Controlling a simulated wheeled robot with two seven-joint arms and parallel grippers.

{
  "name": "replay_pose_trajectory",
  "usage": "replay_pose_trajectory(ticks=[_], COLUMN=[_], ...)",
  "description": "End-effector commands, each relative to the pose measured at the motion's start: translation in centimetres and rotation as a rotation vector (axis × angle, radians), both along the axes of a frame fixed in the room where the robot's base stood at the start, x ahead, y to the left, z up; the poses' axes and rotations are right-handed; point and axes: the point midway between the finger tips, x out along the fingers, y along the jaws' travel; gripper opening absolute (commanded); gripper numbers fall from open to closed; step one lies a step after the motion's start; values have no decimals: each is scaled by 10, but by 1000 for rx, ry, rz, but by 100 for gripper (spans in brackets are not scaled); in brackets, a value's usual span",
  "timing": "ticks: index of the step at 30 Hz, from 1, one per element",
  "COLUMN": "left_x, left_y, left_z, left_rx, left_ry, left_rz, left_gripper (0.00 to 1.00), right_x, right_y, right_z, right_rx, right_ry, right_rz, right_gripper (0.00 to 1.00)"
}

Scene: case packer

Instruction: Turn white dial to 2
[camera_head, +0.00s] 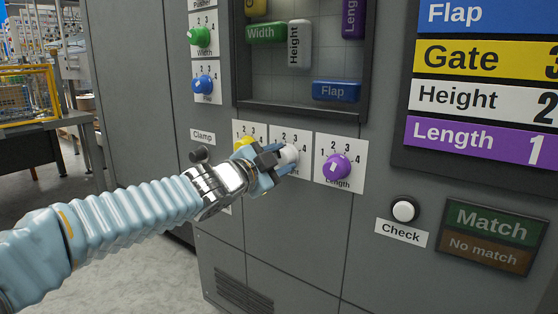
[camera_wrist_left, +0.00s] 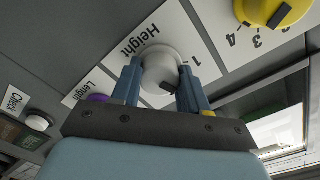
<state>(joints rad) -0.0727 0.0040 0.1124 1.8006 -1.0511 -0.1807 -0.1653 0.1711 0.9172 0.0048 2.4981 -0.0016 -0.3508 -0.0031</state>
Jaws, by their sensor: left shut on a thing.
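The white dial (camera_head: 290,155) sits on its white number plate on the grey cabinet front, between the yellow dial (camera_head: 243,144) and the purple dial (camera_head: 337,167). My left gripper (camera_head: 277,160) reaches it from the left and is shut on it. In the left wrist view the two fingers (camera_wrist_left: 158,84) stand on either side of the white dial (camera_wrist_left: 160,66), with the word Height beside it. A dark mark shows on the dial's face. The fingers hide part of the scale, so I cannot tell which number it points at. My right gripper is not in view.
Green (camera_head: 199,36) and blue (camera_head: 204,84) dials sit higher up on the left. A black Clamp knob (camera_head: 199,154) is just above my left wrist. The Check button (camera_head: 404,210) is at the right. A sign (camera_head: 480,102) reads Height 2.

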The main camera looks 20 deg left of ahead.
Motion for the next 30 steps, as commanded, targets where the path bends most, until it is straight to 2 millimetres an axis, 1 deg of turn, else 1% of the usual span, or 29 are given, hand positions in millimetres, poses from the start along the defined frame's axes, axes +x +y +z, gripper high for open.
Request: replay_pose_trajectory(ticks=[1, 2, 6, 14, 17, 20, 30], left_x=[0, 0, 0, 0, -5, -17, -93], left_y=[0, 0, 0, 0, 2, 7, 36], left_z=[0, 0, 0, 0, 1, 3, 7], left_rx=[0, 0, -1, -1, -1, 0, -2], left_ry=[-1, -1, 0, 0, 0, 0, -2], left_rz=[-1, -1, 0, 0, 0, 1, 1], left_gripper=[14, 47, 69, 70, 70, 70, 70], right_x=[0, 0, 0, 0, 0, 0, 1], right_y=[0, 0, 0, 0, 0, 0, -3], right_z=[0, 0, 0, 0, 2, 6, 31], right_rx=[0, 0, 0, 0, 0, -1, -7], right_ry=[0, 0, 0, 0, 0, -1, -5], right_rz=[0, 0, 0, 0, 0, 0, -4], right_gripper=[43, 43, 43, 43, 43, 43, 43])
